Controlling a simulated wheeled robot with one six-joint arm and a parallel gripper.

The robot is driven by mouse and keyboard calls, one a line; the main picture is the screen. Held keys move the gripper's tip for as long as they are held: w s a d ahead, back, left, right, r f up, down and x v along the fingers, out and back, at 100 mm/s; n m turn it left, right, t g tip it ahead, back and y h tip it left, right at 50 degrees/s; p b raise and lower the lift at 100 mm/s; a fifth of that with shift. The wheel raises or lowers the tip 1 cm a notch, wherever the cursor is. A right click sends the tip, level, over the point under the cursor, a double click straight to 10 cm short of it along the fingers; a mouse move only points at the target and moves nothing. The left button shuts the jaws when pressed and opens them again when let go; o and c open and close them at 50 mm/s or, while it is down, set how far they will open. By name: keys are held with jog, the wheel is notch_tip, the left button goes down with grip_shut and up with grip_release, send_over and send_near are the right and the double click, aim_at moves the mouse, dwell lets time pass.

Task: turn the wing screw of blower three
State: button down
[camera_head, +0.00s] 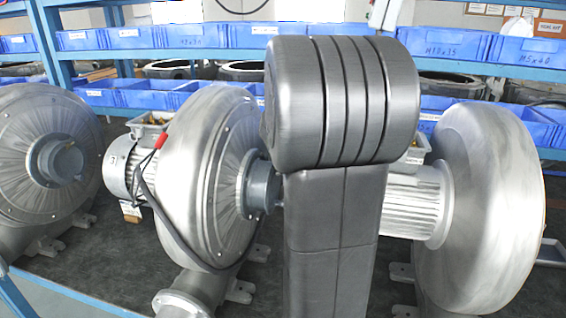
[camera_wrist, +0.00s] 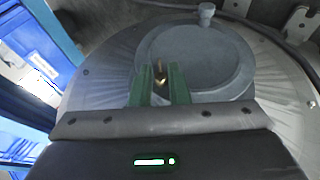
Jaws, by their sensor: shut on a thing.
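My gripper (camera_wrist: 162,88) shows in the wrist view as two green fingertips, shut on a small brass-coloured piece, the wing screw (camera_wrist: 160,71). Only part of the screw shows between the fingers. It sits in front of the round grey hub (camera_wrist: 205,58) on the metal face of a blower. In the head view the middle blower (camera_head: 195,165) has its grey hub (camera_head: 262,184) beside my arm. A small label (camera_head: 113,161) is on its motor, too small to read surely. My gripper is hidden behind my arm in the head view.
Another blower (camera_head: 55,165) stands at the left and one (camera_head: 485,200) at the right on the dark bench top. A black cable (camera_head: 165,215) with a red end hangs by the middle blower. Blue bins (camera_head: 200,35) fill the shelves behind. A grey knob (camera_wrist: 206,12) stands at the hub's edge.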

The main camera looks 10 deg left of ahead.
jog(key=shift+w+m+g+p, duration=0.5)
jog(key=shift+g+p, duration=0.8)
jog(key=shift+g, duration=0.9)
jog(key=shift+w+m+g+p, duration=0.45)
jog(key=shift+g+p, duration=0.8)
jog(key=shift+g, duration=0.95)
jog(key=shift+w+m+g+p, duration=0.45)
jog(key=shift+g+p, duration=0.85)
jog(key=shift+g, duration=0.9)
jog(key=shift+s, duration=0.1)
jog(key=c, duration=1.4)
grip_release()
